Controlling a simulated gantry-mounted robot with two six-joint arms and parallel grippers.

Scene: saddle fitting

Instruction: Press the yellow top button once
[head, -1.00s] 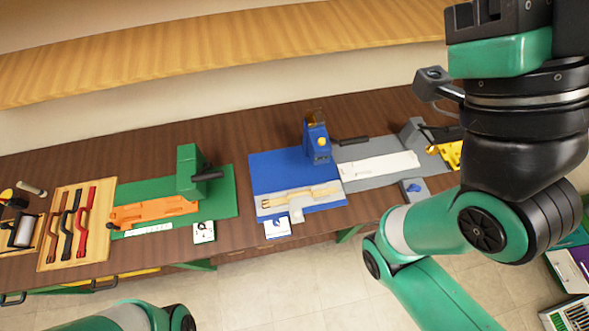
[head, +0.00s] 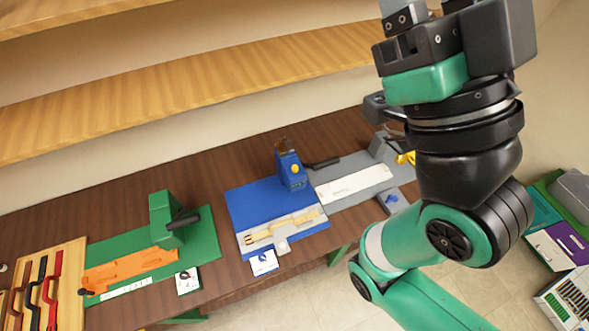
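A blue press-like device (head: 291,172) stands at the back of the blue mat (head: 247,203). A round yellow button (head: 295,168) shows on its upper front, with a dark orange-brown part above it. My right arm reaches up on the right of the view, well to the right of the device and apart from it. The dark end of my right gripper (head: 413,42) is near the top edge; its fingers are not clear enough to tell whether they are open. My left gripper is not in view.
A strap lies on a light fixture on the blue mat. A green press (head: 166,218) with an orange piece (head: 130,268) is to the left, beside a wooden tool tray (head: 66,262). A grey station (head: 340,168) with a white piece is to the right. A wooden shelf (head: 200,90) runs behind.

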